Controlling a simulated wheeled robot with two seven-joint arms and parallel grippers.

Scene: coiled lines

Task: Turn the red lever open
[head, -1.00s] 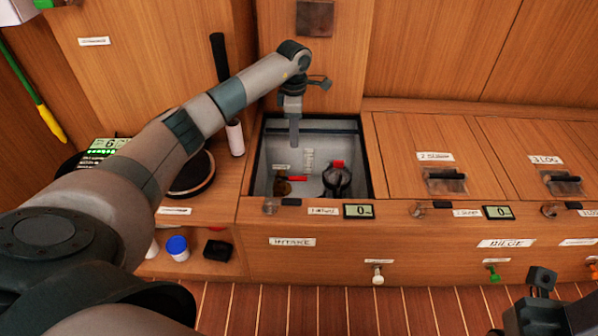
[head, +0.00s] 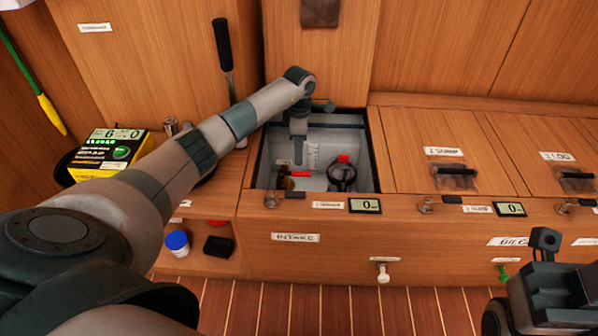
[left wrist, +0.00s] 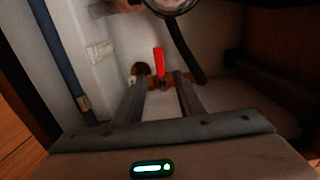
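The red lever (head: 296,174) is in the open intake compartment (head: 345,120), beside a brown brass-like fitting (head: 284,182). In the left wrist view the red lever (left wrist: 158,62) points up the picture, just beyond my fingertips. My left gripper (head: 298,160) reaches down into the compartment over the lever. In the left wrist view its two fingers (left wrist: 160,78) are apart with nothing held between them, and the lever lies ahead of the gap. Whether they touch it I cannot tell. My right gripper (head: 545,240) shows partly at the lower right, away from the compartment; its fingers are unclear.
The compartment walls are near on all sides. Closed lids (head: 430,135) lie to the right.

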